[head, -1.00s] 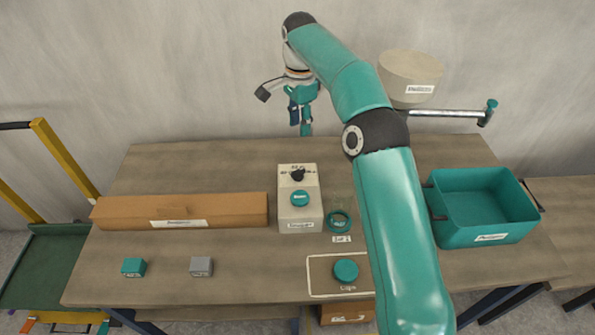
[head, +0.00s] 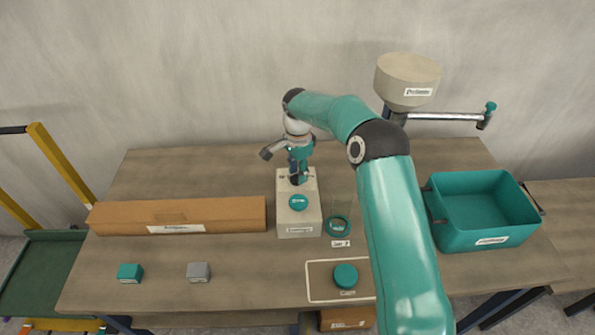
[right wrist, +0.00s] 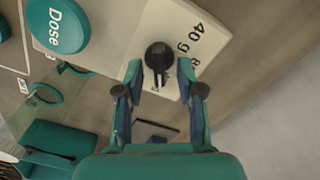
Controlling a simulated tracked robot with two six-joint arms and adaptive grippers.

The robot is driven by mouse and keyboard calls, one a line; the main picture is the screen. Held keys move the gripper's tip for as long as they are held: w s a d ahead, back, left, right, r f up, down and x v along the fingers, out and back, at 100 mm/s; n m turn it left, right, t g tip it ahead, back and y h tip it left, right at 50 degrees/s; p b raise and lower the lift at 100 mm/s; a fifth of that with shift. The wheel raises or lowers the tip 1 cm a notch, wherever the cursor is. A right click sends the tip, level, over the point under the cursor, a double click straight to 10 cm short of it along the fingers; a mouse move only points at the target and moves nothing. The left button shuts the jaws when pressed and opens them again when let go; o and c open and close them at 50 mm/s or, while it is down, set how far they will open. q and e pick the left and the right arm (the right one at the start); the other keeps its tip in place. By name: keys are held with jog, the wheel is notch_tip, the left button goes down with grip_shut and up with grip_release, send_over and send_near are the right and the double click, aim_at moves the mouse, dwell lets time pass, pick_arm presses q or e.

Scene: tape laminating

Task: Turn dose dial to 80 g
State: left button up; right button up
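The dose dial is a small black knob (right wrist: 158,58) on the top of a cream dispenser box (head: 299,222). Its printed scale shows "40 g" and part of an "8" beside it in the right wrist view. A round teal button marked "Dose" (right wrist: 55,25) is on the same box; it also shows in the head view (head: 299,202). My right gripper (right wrist: 159,75) is open, with one finger on each side of the knob; contact cannot be told. In the head view my right gripper (head: 298,178) largely hides the dial. My left gripper is not in view.
A clear cup with a teal base ring (head: 338,227) stands right of the box. A long cardboard box (head: 180,212) lies to the left, a teal bin (head: 470,240) to the right. A teal cap (head: 346,275) sits in front. A hopper (head: 407,82) is behind.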

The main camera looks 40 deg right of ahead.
jog(key=shift+f, duration=0.15)
jog(key=shift+c, duration=0.3)
grip_shut()
jog(key=shift+w+n, duration=0.1)
jog(key=shift+n, duration=0.3)
jog(key=n, duration=0.5)
jog(key=shift+w+r, duration=0.15)
jog(key=shift+r, duration=0.05)
jog(key=n, duration=0.5)
jog(key=shift+w+n, duration=0.15)
jog(key=shift+n, duration=0.25)
jog(key=shift+r, duration=0.1)
